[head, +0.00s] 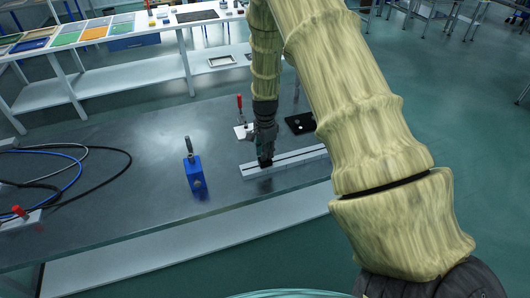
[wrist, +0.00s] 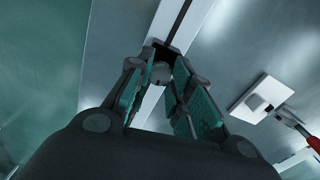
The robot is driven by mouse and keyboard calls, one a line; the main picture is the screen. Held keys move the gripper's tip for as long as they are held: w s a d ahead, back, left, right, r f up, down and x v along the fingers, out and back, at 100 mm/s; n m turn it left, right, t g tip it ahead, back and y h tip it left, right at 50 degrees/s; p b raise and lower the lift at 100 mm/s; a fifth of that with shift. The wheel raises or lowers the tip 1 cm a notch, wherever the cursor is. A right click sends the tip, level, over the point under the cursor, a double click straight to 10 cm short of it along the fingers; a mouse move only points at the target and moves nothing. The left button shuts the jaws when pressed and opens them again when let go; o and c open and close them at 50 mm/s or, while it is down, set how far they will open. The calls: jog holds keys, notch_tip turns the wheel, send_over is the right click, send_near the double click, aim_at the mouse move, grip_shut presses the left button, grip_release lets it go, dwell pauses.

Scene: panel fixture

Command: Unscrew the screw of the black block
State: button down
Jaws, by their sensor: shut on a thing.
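The black block (head: 265,163) sits on the light metal rail (head: 300,160) on the table. In the wrist view the black block (wrist: 166,52) shows just beyond the fingertips, mostly hidden by them. The screw (wrist: 161,72) appears as a round grey head in front of the block. My gripper (head: 265,152) points down over the block. In the wrist view my gripper (wrist: 162,76) is shut on the screw, with a teal-padded finger on each side. The screw is hidden in the head view.
A blue block (head: 195,174) with a dark upright handle stands left of the rail. A red-handled clamp (head: 240,118) on a white plate and a black plate (head: 300,123) lie behind. Cables (head: 75,170) and another red-handled clamp (head: 18,212) are at the left. The front table middle is clear.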

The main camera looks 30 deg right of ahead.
jog(key=n+b, duration=0.1)
jog(key=n, duration=0.4)
jog(key=n+b, duration=0.1)
jog(key=n, duration=0.3)
jog(key=shift+n, duration=0.4)
jog(key=n, duration=0.4)
jog(key=shift+w+n, duration=0.1)
jog(key=shift+n, duration=0.2)
jog(key=n, duration=0.4)
jog(key=shift+n+b, duration=0.3)
jog(key=n, duration=0.4)
jog(key=shift+r, duration=0.1)
jog(key=n, duration=0.5)
jog(key=n+p, duration=0.1)
jog(key=n, duration=0.3)
jog(key=shift+n, duration=0.3)
jog(key=shift+n+p, duration=0.55)
jog(key=shift+n, duration=1.65)
